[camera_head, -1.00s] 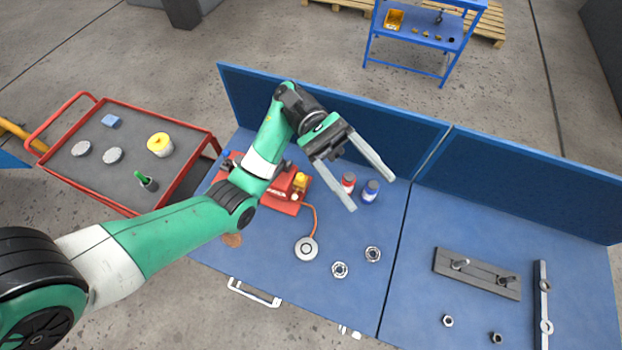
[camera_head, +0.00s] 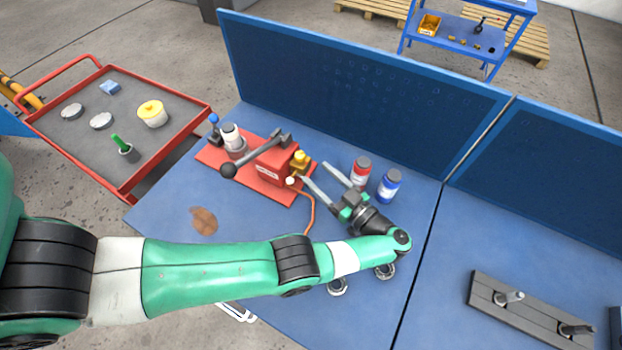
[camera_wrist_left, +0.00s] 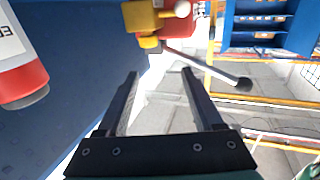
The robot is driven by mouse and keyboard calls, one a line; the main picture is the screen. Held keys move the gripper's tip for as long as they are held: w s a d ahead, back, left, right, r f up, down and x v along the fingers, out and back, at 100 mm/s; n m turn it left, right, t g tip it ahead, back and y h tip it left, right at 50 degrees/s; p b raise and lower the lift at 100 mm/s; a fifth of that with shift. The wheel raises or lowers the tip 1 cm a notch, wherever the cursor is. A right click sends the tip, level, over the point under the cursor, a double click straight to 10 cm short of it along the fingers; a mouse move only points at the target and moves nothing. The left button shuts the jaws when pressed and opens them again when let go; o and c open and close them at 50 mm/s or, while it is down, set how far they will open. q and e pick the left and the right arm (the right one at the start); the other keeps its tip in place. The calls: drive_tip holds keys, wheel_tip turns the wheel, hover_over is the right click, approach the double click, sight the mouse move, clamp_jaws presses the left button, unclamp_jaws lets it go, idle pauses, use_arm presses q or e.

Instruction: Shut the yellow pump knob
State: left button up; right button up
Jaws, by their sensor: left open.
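The yellow pump knob (camera_head: 300,160) sits on the right end of the red pump (camera_head: 272,166), which stands on a red base plate on the blue workbench. My left gripper (camera_head: 314,172) is open, with its two fingers pointing at the knob from the right. The fingertips look close to the knob, but I cannot tell whether they touch it in the head view. In the left wrist view the yellow knob (camera_wrist_left: 145,18) is at the top, beyond and apart from the open fingers (camera_wrist_left: 160,73). My right gripper is not in view.
A red bottle (camera_head: 360,172) and a blue bottle (camera_head: 389,186) stand just behind my left gripper. The pump's black lever (camera_head: 254,154) sticks out to the left. An orange hose (camera_head: 313,212) runs down beside the gripper. The blue back panel (camera_head: 350,95) borders the bench.

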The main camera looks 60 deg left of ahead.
sight(303, 160)
use_arm(q)
drive_tip(key=w+d+f+t+b, duration=0.1)
drive_tip(key=d+f+b, duration=0.1)
drive_tip(key=d+f, duration=0.1)
drive_tip(key=shift+m, duration=0.4)
drive_tip(key=p+x, duration=0.1)
drive_tip(key=x, duration=0.2)
drive_tip(key=p+x, duration=0.2)
drive_tip(key=x, duration=0.2)
drive_tip(key=p+x, duration=0.1)
drive_tip(key=x, duration=0.2)
drive_tip(key=shift+w+a+r+p, duration=0.2)
drive_tip(key=shift+w+a+p, duration=0.05)
drive_tip(key=shift+w+p, duration=0.05)
drive_tip(key=shift+a, duration=0.3)
drive_tip(key=shift+f, duration=0.1)
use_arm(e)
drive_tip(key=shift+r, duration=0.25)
